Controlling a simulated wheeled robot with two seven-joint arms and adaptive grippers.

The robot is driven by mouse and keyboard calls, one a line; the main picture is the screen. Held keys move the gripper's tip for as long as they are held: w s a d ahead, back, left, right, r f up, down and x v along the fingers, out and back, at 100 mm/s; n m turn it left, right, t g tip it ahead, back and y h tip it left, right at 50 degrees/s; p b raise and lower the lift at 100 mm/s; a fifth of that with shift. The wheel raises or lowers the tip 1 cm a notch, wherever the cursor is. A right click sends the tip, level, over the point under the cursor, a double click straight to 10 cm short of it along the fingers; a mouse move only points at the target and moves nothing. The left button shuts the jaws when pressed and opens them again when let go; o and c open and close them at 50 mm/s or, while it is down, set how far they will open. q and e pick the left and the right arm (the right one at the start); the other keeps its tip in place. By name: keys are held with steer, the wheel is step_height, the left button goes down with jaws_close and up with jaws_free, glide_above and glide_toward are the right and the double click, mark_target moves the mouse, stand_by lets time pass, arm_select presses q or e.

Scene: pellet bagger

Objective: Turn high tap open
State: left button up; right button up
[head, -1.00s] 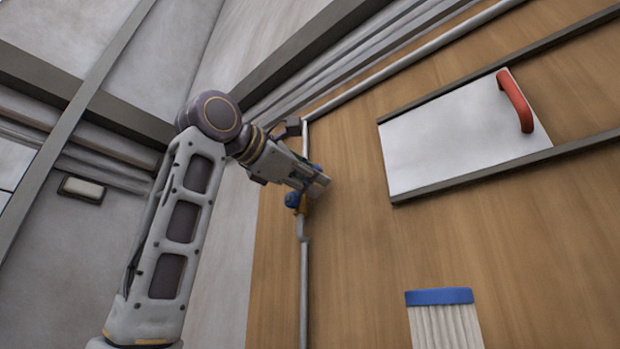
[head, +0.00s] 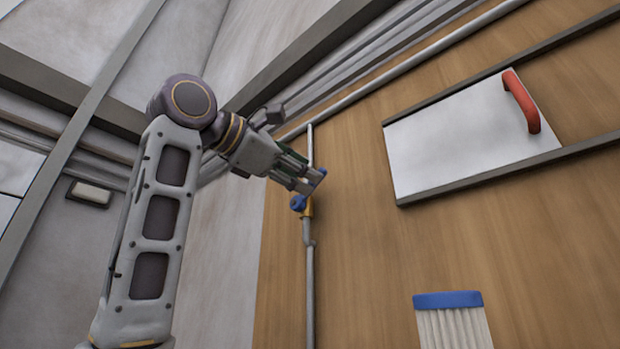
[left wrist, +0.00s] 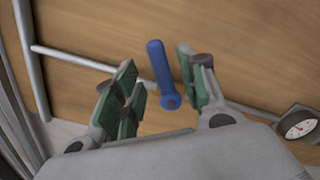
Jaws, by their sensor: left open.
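The tap is on a thin grey vertical pipe (head: 310,265) on the wooden wall. It has a yellow-orange body (head: 307,210) and a blue lever (head: 298,203), partly hidden behind my fingers in the head view. My left gripper (head: 300,179) is open in front of the tap. In the left wrist view, the blue lever (left wrist: 160,75) shows between the green-padded fingers of my left gripper (left wrist: 157,68), with a visible gap on either side. I cannot tell how deep the lever sits between them. My right gripper is not in view.
A white panel (head: 450,140) with a red handle (head: 522,101) sits between dark rails at the right. A blue-topped pale strip bundle (head: 448,302) is low on the wall. A round gauge (left wrist: 300,128) shows in the left wrist view. Dark beams cross the upper left.

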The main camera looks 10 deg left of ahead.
arm_select(q)
steer(key=v, duration=0.7)
stand_by(0.3)
